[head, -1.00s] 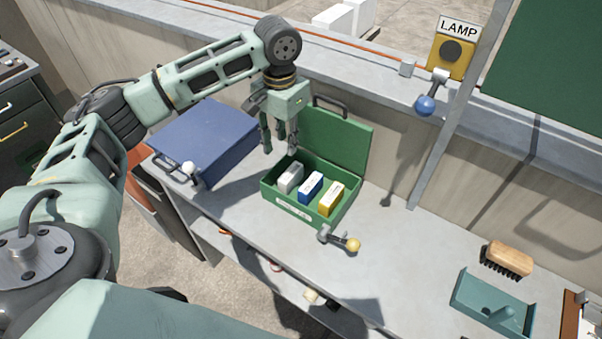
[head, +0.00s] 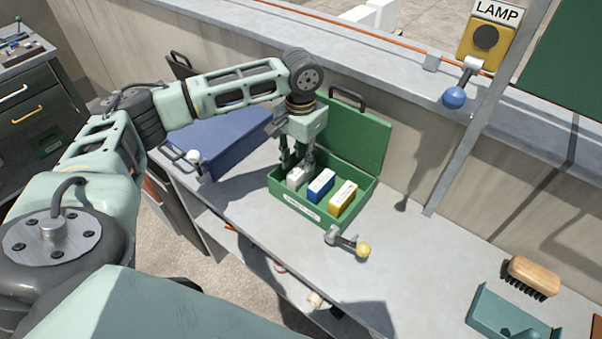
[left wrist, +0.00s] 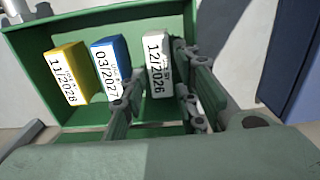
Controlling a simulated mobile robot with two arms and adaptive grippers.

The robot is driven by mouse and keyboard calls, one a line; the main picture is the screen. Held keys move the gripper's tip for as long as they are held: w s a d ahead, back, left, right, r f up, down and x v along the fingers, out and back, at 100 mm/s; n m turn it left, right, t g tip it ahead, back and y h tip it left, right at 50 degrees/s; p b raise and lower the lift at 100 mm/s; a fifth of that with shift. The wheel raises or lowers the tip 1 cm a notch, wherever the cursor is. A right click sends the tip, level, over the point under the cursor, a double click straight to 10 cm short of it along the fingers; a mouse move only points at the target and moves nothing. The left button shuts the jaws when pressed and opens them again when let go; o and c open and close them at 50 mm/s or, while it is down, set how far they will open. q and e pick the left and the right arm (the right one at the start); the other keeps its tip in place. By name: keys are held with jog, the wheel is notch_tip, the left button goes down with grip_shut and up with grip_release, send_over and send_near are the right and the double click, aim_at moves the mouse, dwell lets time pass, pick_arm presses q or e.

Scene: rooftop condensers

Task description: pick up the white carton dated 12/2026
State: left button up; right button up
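The white carton (head: 296,176) stands in the left part of the open green case (head: 357,211). In the left wrist view the white carton (left wrist: 156,62) shows the date 12/2026. My left gripper (head: 299,170) points down into the case at the white carton. In the left wrist view my left gripper (left wrist: 158,106) has its fingers apart, with the lower end of the carton between or just beyond them. I cannot tell whether they touch it. A blue carton (head: 321,186) dated 03/2027 and a yellow carton (head: 343,197) dated 11/2028 stand beside it. My right gripper is not in view.
The case's raised lid (head: 345,135) stands behind the cartons. A closed blue case (head: 225,143) lies to the left. A lever with a yellow knob (head: 363,250) is in front. A brush (head: 532,277) and teal tray (head: 490,307) are at right.

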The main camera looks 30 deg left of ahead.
aim_at(301, 168)
pick_arm(q)
notch_tip(301, 168, down, 6)
jog(key=shift+f+p, duration=0.1)
jog(key=shift+p, duration=0.2)
grip_shut()
